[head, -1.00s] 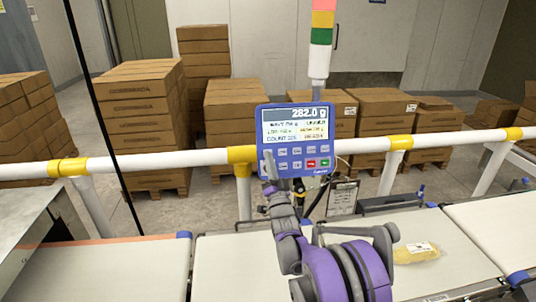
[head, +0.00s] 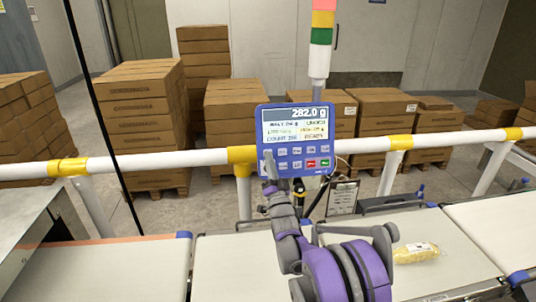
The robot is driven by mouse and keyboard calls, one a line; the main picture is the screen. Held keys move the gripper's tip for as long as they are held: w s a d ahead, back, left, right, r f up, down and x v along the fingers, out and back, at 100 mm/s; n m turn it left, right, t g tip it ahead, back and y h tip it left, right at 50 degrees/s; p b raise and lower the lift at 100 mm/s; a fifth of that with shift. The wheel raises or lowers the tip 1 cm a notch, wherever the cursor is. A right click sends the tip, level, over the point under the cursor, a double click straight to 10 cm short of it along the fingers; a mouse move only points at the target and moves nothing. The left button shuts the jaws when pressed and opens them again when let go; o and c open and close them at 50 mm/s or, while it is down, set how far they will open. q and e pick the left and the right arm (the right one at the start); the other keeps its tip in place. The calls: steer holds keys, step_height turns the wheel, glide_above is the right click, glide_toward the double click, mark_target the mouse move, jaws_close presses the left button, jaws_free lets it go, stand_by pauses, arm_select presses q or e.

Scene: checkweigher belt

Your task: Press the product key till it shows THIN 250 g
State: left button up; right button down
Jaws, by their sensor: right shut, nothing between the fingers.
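The blue checkweigher terminal (head: 296,138) stands behind the belts, facing me. My left gripper is not in view.
A bag of yellow product (head: 416,252) lies on the belt right of my arm. A white rail (head: 200,157) with yellow joints runs behind the belts. A signal tower (head: 321,40) rises behind the terminal. Stacked cartons (head: 140,115) stand beyond the rail.

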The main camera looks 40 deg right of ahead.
steer(key=shift+w+d+f, duration=0.1)
steer(key=shift+w+d, duration=0.05)
steer(key=shift+w, duration=0.15)
steer(key=shift+w+d+f, duration=0.15)
steer(key=shift+w+d, duration=0.05)
steer(key=shift+w, duration=0.15)
stand_by(0.7)
steer(key=shift+s, duration=0.1)
steer(key=shift+s+a+r, duration=0.25)
steer(key=shift+s+a, duration=0.15)
steer(key=shift+s, duration=0.2)
steer(key=shift+s+a+r, duration=0.25)
steer(key=shift+s+a, duration=0.15)
steer(key=shift+s, duration=0.3)
steer(key=shift+s+a+r, duration=0.2)
steer(key=shift+s+a, duration=0.2)
steer(key=shift+s, duration=0.3)
steer(key=shift+s+a+r, duration=0.25)
steer(key=shift+s+a, duration=0.15)
steer(key=shift+s, duration=0.3)
